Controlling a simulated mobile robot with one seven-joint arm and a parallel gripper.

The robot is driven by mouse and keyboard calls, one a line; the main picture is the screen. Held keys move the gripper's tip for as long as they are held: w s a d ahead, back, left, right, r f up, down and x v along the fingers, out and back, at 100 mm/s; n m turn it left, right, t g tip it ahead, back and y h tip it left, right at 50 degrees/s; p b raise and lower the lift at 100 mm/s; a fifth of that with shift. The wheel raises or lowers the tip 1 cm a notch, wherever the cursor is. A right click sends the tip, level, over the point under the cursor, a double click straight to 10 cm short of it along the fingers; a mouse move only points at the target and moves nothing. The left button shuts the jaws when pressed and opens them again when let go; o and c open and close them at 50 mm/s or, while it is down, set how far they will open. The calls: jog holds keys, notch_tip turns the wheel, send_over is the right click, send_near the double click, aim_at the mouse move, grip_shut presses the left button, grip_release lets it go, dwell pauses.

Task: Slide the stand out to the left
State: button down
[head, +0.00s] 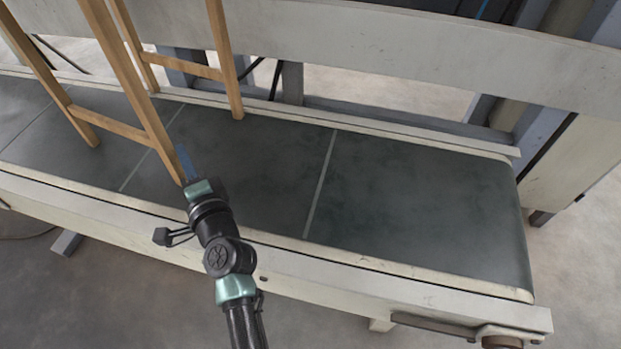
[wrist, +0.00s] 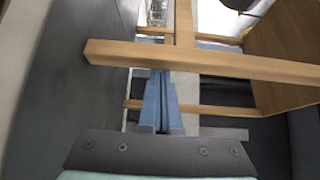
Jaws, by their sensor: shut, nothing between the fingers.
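The stand (head: 128,80) is a light wooden frame with several legs and low crossbars. It stands upright on the dark belt, and its top is out of the head view. My gripper (head: 181,149) has blue fingers held together, just right of the stand's near right leg, close to its foot. In the wrist view, a leg of the stand (wrist: 215,62) runs across just beyond the tips of my gripper (wrist: 160,76). Whether the fingers touch the leg I cannot tell.
The belt (head: 420,200) has pale cross lines and is bare to the right of the stand. A cream rail (head: 330,268) runs along its near side and a taller cream guard (head: 350,45) along its far side. Belt also extends to the left of the stand.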

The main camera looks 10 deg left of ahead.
jog(key=shift+w+d+r, duration=0.1)
jog(key=shift+w+d, duration=0.05)
jog(key=shift+d, duration=0.2)
jog(key=shift+d, duration=0.1)
dwell(0.5)
dwell(0.4)
